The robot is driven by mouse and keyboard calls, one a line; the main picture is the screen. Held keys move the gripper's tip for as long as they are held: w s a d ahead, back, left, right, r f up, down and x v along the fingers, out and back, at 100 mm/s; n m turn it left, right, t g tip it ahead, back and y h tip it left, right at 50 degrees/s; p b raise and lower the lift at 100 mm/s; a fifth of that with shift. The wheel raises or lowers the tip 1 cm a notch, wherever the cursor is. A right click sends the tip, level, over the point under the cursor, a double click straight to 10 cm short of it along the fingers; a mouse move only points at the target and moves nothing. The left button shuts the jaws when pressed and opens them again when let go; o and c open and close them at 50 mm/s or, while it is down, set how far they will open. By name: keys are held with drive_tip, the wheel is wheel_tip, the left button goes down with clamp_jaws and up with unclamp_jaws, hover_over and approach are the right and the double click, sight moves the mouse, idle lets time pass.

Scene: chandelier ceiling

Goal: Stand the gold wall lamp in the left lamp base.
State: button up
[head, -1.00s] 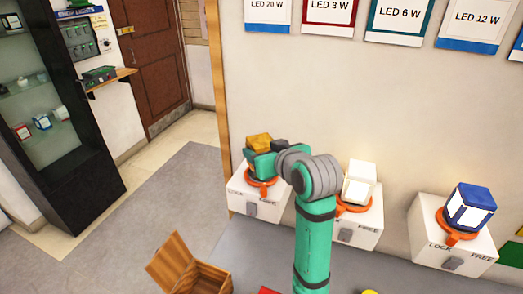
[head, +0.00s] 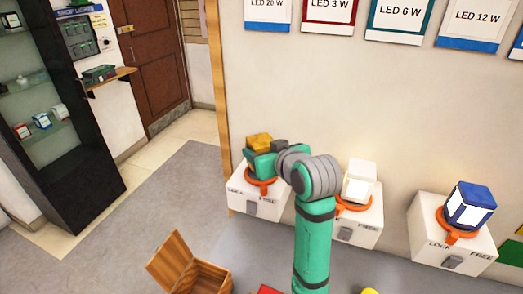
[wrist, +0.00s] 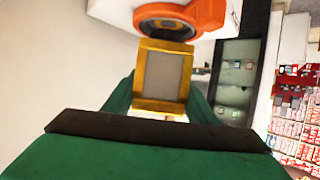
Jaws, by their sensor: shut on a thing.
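The gold wall lamp (head: 259,142) is above the orange ring of the left lamp base (head: 240,198), a white box against the wall. My gripper (head: 262,160) is shut on the lamp. In the wrist view the lamp (wrist: 163,75) shows as a gold-framed block with a pale panel, between the green fingers (wrist: 160,100). Its far end lies against or just in front of the orange ring (wrist: 212,14), which has a dark middle. I cannot tell whether the lamp is seated in the ring, as its lower end is hidden.
A white lamp (head: 359,178) stands in the middle base (head: 360,232), and a blue lamp (head: 470,205) in the right base (head: 425,240). An open wooden box (head: 205,275) is on the floor at front. A black glass cabinet (head: 75,165) stands at left.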

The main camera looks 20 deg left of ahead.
drive_tip(key=shift+f, duration=0.8)
idle(0.5)
drive_tip(key=o, duration=1.3)
drive_tip(key=v, duration=1.1)
